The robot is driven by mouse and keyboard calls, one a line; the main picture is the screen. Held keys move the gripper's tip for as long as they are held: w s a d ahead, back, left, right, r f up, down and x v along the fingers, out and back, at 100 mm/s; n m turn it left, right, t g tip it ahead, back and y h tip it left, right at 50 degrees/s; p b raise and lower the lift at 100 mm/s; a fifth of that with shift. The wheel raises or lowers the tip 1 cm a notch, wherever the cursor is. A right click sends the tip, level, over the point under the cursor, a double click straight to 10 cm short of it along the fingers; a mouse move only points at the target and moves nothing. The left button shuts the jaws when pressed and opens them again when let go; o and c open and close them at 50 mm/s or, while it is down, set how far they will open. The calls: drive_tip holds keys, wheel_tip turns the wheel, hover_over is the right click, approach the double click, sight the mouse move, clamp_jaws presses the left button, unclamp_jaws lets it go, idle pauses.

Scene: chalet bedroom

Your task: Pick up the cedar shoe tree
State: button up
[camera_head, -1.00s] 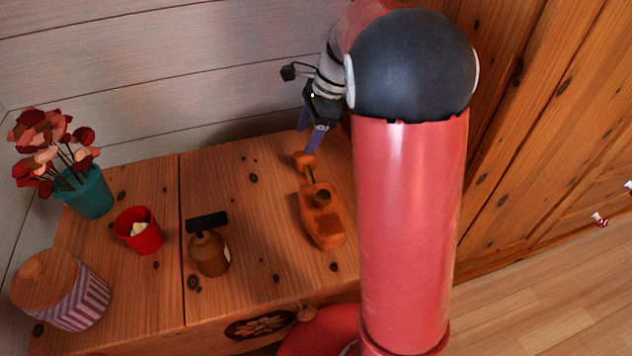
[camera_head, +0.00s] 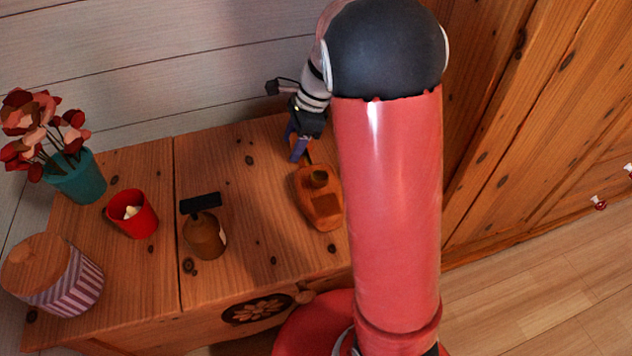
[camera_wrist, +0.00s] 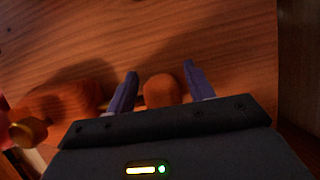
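The cedar shoe tree (camera_head: 319,208) is an orange-brown wooden piece lying on the wooden cabinet top, its broad end toward the front. In the wrist view its broad part (camera_wrist: 62,108) is at the left, and its rounded end knob (camera_wrist: 162,91) sits between the fingers. My gripper (camera_head: 298,150) is at the shoe tree's back end; it also shows in the wrist view (camera_wrist: 160,80). Its two purple-blue fingers are open, one on each side of the knob, with small gaps visible. In the head view the fingers mostly hide the knob.
A plank wall (camera_head: 200,70) stands close behind.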

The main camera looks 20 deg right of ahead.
drive_tip(key=c, duration=0.9)
drive_tip(key=shift+c, duration=0.7)
drive_tip(key=shift+r, duration=0.15)
